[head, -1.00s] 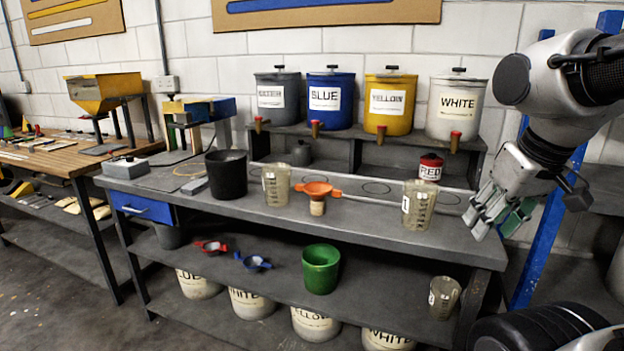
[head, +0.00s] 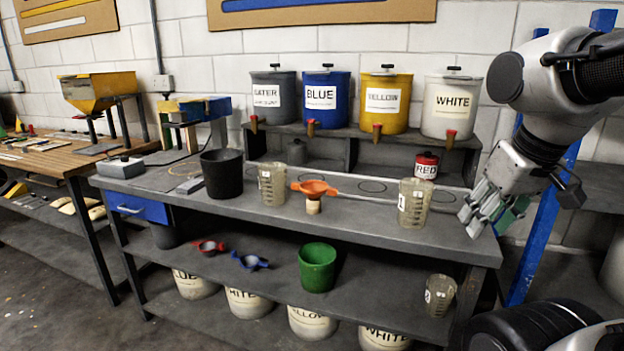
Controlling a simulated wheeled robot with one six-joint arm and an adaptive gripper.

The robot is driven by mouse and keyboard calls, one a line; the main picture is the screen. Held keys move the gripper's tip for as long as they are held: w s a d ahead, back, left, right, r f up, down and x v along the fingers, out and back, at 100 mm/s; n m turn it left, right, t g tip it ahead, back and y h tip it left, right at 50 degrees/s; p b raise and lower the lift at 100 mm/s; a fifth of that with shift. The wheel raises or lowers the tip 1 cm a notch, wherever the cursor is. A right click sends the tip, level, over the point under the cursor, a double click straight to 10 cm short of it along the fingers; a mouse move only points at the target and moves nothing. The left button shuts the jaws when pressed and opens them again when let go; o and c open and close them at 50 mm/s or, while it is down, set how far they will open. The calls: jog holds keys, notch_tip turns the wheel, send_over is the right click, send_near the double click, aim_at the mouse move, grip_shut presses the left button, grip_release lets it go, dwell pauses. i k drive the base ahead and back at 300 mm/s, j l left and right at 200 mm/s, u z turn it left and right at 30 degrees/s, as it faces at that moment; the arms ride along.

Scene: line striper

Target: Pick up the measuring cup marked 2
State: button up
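Three clear measuring cups are in the head view. One (head: 272,185) stands on the bench left of the orange funnel. One (head: 415,206) stands on the bench at the right, and its label looks like a 1. One (head: 440,297) stands on the lower shelf at the right. The labels on the other two are too small to read surely, so I cannot tell which is marked 2. My gripper (head: 487,218) points down and left over the bench's right end, right of the nearest cup and apart from it. Its fingers appear spread, with nothing seen between them.
The orange funnel (head: 314,189) and black bucket (head: 222,174) stand on the bench (head: 360,233). A red tin (head: 426,166) stands behind the right cup. The green bucket (head: 317,268) is on the lower shelf. A blue post (head: 545,232) rises beside my arm.

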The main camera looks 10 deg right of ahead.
aim_at(272, 176)
jog(key=i+j+u, duration=0.2)
jog(key=i+j, duration=0.3)
jog(key=i+j+u, duration=0.15)
jog(key=i+j, duration=0.25)
jog(key=i, duration=0.2)
jog(key=i+j+u, duration=0.2)
jog(key=i, duration=0.35)
jog(key=j, duration=0.1)
